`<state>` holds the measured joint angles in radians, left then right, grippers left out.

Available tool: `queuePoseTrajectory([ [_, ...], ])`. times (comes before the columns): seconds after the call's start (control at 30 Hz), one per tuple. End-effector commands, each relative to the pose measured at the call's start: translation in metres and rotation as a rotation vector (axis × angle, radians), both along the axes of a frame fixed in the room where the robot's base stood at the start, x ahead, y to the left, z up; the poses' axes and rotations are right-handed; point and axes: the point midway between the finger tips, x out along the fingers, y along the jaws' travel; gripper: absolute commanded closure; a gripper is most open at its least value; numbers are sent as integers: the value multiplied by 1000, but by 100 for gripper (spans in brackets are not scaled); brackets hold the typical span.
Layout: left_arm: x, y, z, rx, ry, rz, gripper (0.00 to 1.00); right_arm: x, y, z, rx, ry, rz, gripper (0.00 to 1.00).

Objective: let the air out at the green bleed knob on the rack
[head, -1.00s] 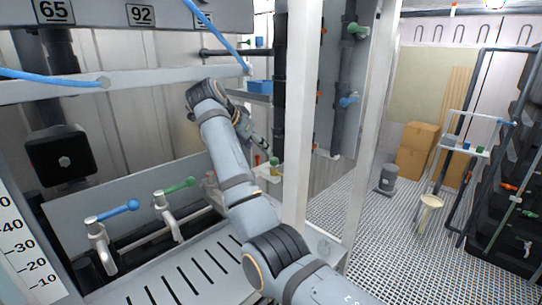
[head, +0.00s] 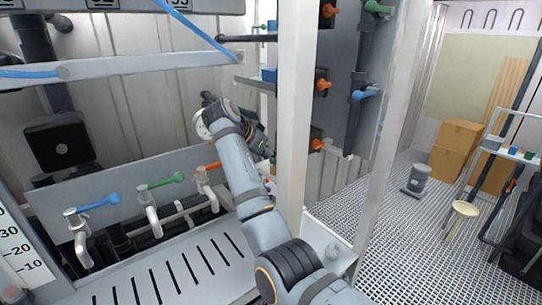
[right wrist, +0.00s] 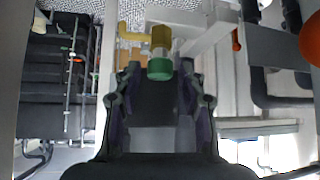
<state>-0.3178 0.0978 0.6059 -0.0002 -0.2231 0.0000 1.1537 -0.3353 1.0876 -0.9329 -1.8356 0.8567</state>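The green bleed knob (right wrist: 160,69) shows in the right wrist view as a round green cap on a brass-yellow fitting with a side branch. My right gripper (right wrist: 160,90) is open, its two dark fingers standing left and right of the space in front of the knob. The knob lies centred between the fingertip lines, and no contact is visible. In the head view my right arm reaches up beside the white rack post (head: 295,120), its gripper (head: 258,140) pointing down and right. There the knob is mostly hidden behind the arm and gripper. My left gripper is not in view.
Taps with blue (head: 98,202), green (head: 165,181) and orange (head: 208,166) handles stand left of my arm. Orange knobs (head: 323,84) line the panel behind the post.

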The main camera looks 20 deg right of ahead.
Motion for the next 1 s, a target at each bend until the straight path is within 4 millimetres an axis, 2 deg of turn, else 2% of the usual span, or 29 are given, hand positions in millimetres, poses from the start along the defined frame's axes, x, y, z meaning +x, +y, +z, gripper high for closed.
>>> queuePoseTrajectory([
  [0.03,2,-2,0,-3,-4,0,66,0,0,0,0,0,0,70],
  [0.27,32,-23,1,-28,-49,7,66,0,0,0,0,0,0,100],
  [0.37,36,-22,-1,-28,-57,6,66,0,0,-1,0,-1,8,100],
  [0.43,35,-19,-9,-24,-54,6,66,0,-1,-4,2,-2,42,100],
  [0.63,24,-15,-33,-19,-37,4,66,-3,-5,-4,0,-7,271,100],
  [0.8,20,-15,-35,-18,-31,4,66,-5,-6,0,-1,-3,433,100],
  [1.0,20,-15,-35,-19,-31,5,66,-5,-5,1,-2,1,465,100],
])
